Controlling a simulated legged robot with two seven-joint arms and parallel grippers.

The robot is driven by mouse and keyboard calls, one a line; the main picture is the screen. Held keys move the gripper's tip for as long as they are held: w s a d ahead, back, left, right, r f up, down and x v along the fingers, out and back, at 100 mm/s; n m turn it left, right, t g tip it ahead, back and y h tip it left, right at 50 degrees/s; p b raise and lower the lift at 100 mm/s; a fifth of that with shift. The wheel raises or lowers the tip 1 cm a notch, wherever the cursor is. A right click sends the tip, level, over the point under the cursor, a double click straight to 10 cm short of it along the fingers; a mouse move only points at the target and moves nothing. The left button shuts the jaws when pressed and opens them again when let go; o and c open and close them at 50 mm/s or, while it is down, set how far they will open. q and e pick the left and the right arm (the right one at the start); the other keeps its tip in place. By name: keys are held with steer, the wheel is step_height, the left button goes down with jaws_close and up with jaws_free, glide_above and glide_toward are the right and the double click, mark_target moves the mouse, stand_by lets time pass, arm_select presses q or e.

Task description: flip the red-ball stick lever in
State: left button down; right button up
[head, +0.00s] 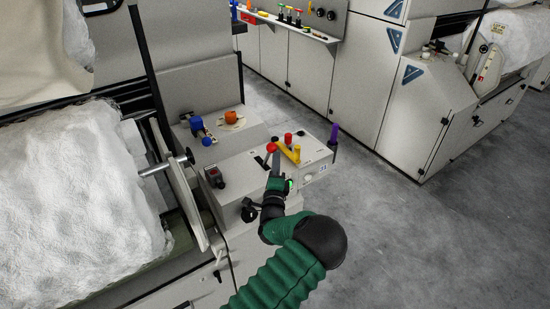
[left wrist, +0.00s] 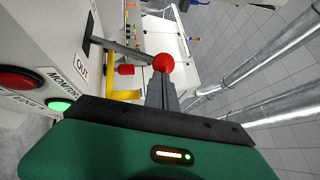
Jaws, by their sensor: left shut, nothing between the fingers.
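The red-ball stick lever (head: 271,147) stands on the top of a pale control box (head: 238,168), on its front part. In the left wrist view the red ball (left wrist: 163,62) sits at the end of a grey stick (left wrist: 125,50) that leans out from the panel near an "OUT" label (left wrist: 82,65). My left gripper (head: 275,160) is shut and empty, its fingertips right by the ball. In the left wrist view the shut fingers (left wrist: 166,88) point at the ball and overlap its lower edge; I cannot tell whether they touch. My right gripper is not in view.
A yellow handle (head: 289,152), a red knob (head: 288,138) and a purple handle (head: 334,134) stand close on the right. Blue knobs (head: 196,124) and an orange knob (head: 231,117) lie behind. A white fleece roll (head: 80,205) fills the left. The grey floor (head: 430,240) at right is clear.

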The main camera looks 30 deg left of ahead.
arm_select(q)
steer(key=a+r+n+g+p, duration=0.1)
steer(key=p, duration=0.1)
steer(key=w+a+r+n+g+h+p, duration=0.1)
steer(key=a+r+p, duration=0.1)
steer(key=p, duration=0.1)
steer(key=w+a+r+g+p, duration=0.1)
steer(key=a+p, duration=0.1)
steer(key=shift+w+r+n+h+p, duration=0.25)
steer(key=shift+r+n+h+p, duration=0.05)
steer(key=shift+r+n, duration=0.1)
steer(key=w+a+n+g+h+p, duration=0.2)
steer(key=w+a+p, duration=0.1)
steer(key=a, duration=0.5)
steer(key=shift+g+h, duration=0.4)
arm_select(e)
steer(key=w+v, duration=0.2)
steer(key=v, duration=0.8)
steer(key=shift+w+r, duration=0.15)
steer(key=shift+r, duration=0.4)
arm_select(q)
steer(key=shift+a, duration=0.2)
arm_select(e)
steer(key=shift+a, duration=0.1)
